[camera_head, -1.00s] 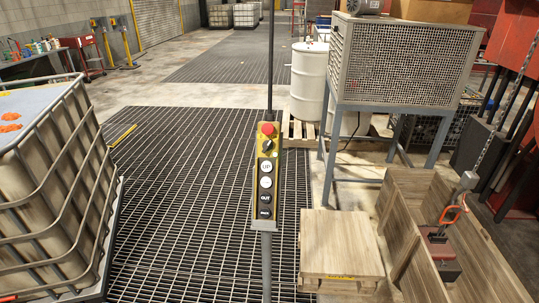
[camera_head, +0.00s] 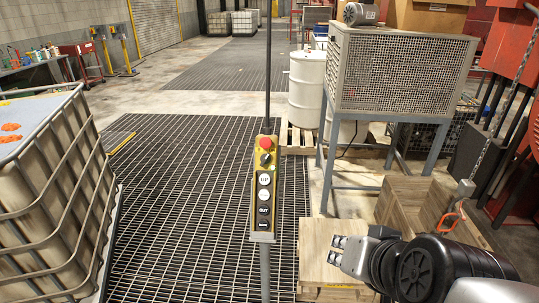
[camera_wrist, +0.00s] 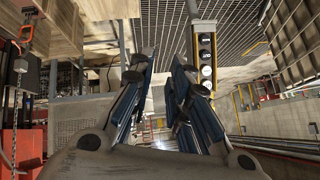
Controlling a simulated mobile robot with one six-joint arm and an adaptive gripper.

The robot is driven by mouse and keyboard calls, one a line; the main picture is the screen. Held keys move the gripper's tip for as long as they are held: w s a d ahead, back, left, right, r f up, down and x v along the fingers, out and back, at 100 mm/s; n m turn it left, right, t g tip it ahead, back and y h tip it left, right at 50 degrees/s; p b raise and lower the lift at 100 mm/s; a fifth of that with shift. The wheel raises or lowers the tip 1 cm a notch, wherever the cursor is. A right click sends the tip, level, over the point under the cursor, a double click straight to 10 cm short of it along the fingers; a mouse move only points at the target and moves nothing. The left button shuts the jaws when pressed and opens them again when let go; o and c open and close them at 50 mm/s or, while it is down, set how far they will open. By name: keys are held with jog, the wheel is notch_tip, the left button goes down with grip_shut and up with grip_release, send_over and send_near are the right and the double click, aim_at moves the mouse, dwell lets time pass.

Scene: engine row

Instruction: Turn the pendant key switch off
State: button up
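The pendant (camera_head: 263,222) is a tall yellow control box with a black face, upright on a grey post. Below its red top button (camera_head: 265,142) sits a small dark key switch (camera_head: 265,158); its exact setting is too small to read. White and black buttons run beneath it. My gripper (camera_head: 338,250) is right of and below the pendant's buttons in the head view, apart from it. In the wrist view my gripper (camera_wrist: 160,68) has its fingers spread with nothing between them. The pendant (camera_wrist: 205,50) appears there beyond the right finger, partly covered; the key switch cannot be made out.
A caged tank (camera_head: 62,185) stands at left. A mesh-sided cabinet on legs (camera_head: 385,105) and a white drum (camera_head: 306,90) stand behind at right. A wooden crate (camera_head: 400,205) and low wooden block (camera_head: 320,236) lie at lower right. Grating around the pendant is open.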

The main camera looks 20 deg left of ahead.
jog(key=w+a+r+m+t+y+p, duration=0.1)
jog(key=w+a+r+t+p, duration=0.1)
jog(key=w+a, duration=0.65)
jog(key=m+t+h+p, duration=0.4)
jog(key=m+t+h, duration=0.1)
jog(key=t, duration=0.3)
send_near(265, 160)
jog(key=w, duration=0.8)
jog(key=shift+f+p, duration=0.1)
jog(key=shift+p, duration=0.2)
jog(key=shift+c, duration=0.6)
grip_shut()
